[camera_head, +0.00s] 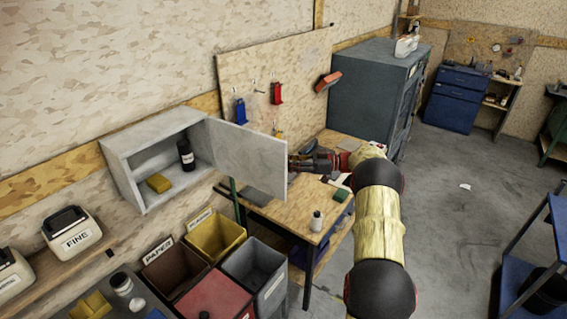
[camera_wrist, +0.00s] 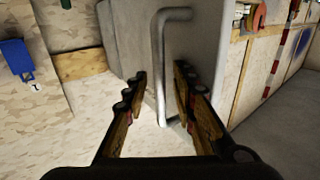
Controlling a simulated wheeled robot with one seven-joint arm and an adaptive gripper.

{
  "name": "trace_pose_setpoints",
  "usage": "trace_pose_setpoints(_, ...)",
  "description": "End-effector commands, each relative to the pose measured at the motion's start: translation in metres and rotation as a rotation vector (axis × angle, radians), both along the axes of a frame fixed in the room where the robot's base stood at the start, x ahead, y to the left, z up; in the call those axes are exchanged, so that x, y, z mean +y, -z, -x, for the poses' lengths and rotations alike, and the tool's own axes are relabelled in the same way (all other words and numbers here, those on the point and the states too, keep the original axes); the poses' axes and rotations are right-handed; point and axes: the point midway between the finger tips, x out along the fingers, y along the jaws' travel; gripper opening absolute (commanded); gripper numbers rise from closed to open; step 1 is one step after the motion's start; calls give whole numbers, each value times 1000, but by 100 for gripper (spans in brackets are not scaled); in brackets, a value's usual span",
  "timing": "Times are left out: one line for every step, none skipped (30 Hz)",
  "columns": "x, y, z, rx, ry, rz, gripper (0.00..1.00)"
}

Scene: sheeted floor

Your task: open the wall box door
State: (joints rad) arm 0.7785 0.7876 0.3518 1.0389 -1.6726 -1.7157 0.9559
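The grey wall box (camera_head: 122,178) hangs on the left wall. Its door (camera_head: 245,150) stands well open, swung out to the right, so the inside shows. A dark bottle (camera_head: 186,155) and a yellow block (camera_head: 158,183) are in it. My gripper (camera_head: 300,162) is at the door's free edge. In the wrist view the grey door (camera_wrist: 205,45) carries a bar handle (camera_wrist: 160,75). The fingers of my gripper (camera_wrist: 161,88) are apart, one on each side of the handle, with gaps visible. The handle is hidden in the head view.
A wooden workbench (camera_head: 290,218) with a small bottle (camera_head: 316,221) stands below and behind my gripper. Sorting bins (camera_head: 255,268) stand under the box. A tall grey cabinet (camera_head: 370,95) is at the back. The floor (camera_head: 455,220) to the right is mostly clear.

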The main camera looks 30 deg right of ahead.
Motion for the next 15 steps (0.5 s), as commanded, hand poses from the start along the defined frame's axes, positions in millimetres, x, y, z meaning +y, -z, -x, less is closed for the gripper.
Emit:
trace_pose_setpoints(-3,0,2,0,2,0,27)
trace_pose_setpoints(-5,0,3,0,2,0,27)
trace_pose_setpoints(-9,0,6,-1,3,-1,27)
trace_pose_setpoints(-13,0,8,-1,3,-1,27)
trace_pose_setpoints(-17,0,11,-1,3,-1,27)
trace_pose_setpoints(-23,0,15,0,3,0,27)
trace_pose_setpoints(-28,1,18,0,4,0,27)
trace_pose_setpoints(-33,1,22,0,4,0,27)
trace_pose_setpoints(-40,1,27,0,3,0,27)
trace_pose_setpoints(-45,1,30,0,3,0,27)
trace_pose_setpoints(-51,1,34,0,4,0,27)
trace_pose_setpoints(-57,0,38,0,4,0,27)
trace_pose_setpoints(-62,1,42,0,3,0,27)
trace_pose_setpoints(-67,1,45,0,3,0,27)
trace_pose_setpoints(-73,1,49,1,3,0,27)
